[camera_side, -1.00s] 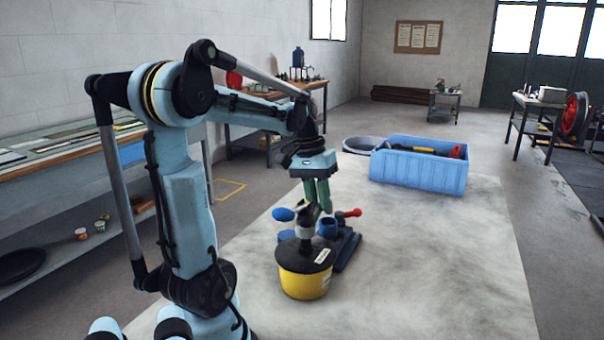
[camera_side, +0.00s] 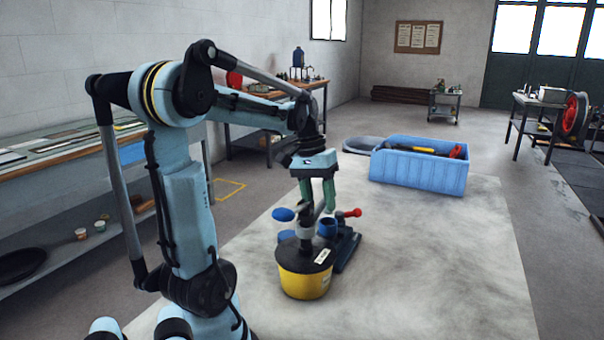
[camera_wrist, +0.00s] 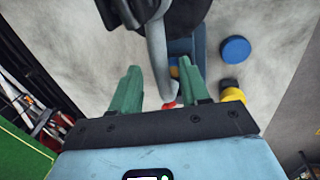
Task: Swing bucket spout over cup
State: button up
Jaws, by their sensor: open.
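A yellow bucket (camera_side: 304,284) with a black lid (camera_side: 312,262) stands on the pale worktop. A grey curved spout (camera_wrist: 157,55) rises from the lid and passes between my fingers in the wrist view. In the wrist view my gripper (camera_wrist: 159,72) is open, with a finger on each side of the spout. Whether either finger touches it, I cannot tell.
A blue bin (camera_side: 418,173) with tools stands at the back of the worktop. The right half of the worktop is clear.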

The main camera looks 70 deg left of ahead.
notch_tip(320, 180, up, 12)
jog(key=s+a, duration=0.1)
jog(key=shift+s+a, duration=0.3)
jog(key=shift+a, duration=0.1)
jog(key=shift+f, duration=0.15)
jog(key=w+d+f+m+t, duration=0.1)
jog(key=d+f+m+t, duration=0.1)
jog(key=d, duration=0.6)
jog(key=w+d+f+m+t+y, duration=0.1)
jog(key=w+d+f+m, duration=0.1)
jog(key=d+f, duration=0.5)
jog(key=w+d+f+m+t, duration=0.1)
jog(key=d+f+m, duration=0.3)
jog(key=d, duration=0.4)
jog(key=shift+w+d+f+m+t+y, duration=0.15)
jog(key=shift+d+f+m+t+y, duration=0.15)
jog(key=shift+f+t, duration=0.35)
jog(key=shift+r, duration=0.2)
